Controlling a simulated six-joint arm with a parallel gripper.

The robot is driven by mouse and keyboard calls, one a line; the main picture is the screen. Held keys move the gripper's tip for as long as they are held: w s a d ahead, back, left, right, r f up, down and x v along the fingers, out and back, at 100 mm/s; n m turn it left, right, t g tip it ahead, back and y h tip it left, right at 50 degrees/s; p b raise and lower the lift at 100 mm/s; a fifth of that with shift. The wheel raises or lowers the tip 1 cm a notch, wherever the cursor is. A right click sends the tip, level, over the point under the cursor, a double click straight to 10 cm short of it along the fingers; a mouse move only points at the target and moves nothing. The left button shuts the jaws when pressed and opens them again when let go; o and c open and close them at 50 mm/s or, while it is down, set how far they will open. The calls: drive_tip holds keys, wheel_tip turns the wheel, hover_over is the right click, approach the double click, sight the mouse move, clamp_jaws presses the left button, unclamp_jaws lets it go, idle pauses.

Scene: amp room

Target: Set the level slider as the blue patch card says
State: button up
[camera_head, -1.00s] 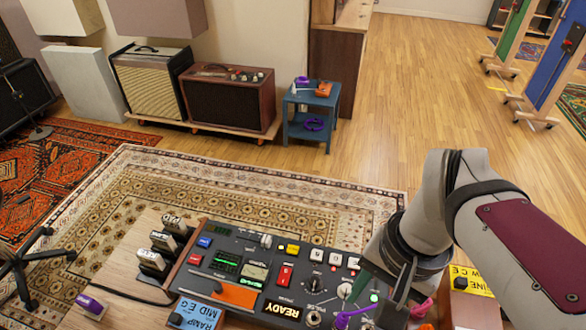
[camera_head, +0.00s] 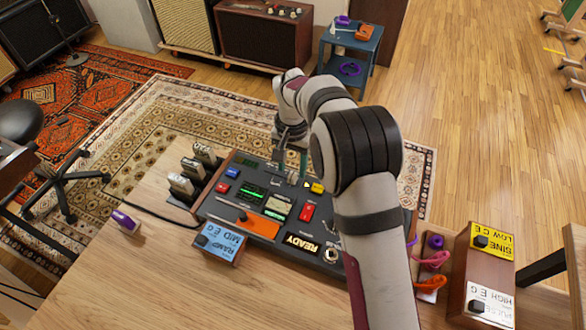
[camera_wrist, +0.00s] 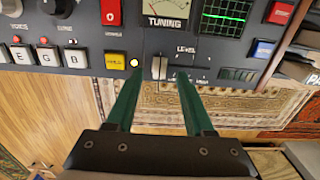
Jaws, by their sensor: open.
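The blue patch card (camera_head: 222,241) lies on a wooden block at the front left of the console, its upside-down print reading "RAMP" and "MID E G". The console (camera_head: 262,212) stands on the wooden table. In the wrist view the level slider (camera_wrist: 158,68) has a pale knob at the left part of its track, under the "LEVEL" lettering. My gripper (camera_wrist: 157,84) is open, with its green fingers on either side of the knob; I cannot tell whether they touch it. In the head view my gripper (camera_head: 290,168) is over the console's far edge.
A yellow button (camera_wrist: 115,60) and a lit round lamp sit left of the slider. Yellow (camera_head: 492,241) and white (camera_head: 489,302) cards lie on a block at the right, near purple, pink and orange cables. My arm hides the console's right part. The table's front is clear.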

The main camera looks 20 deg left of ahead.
sight(292, 177)
drive_tip(key=shift+f, duration=1.3)
clamp_jaws()
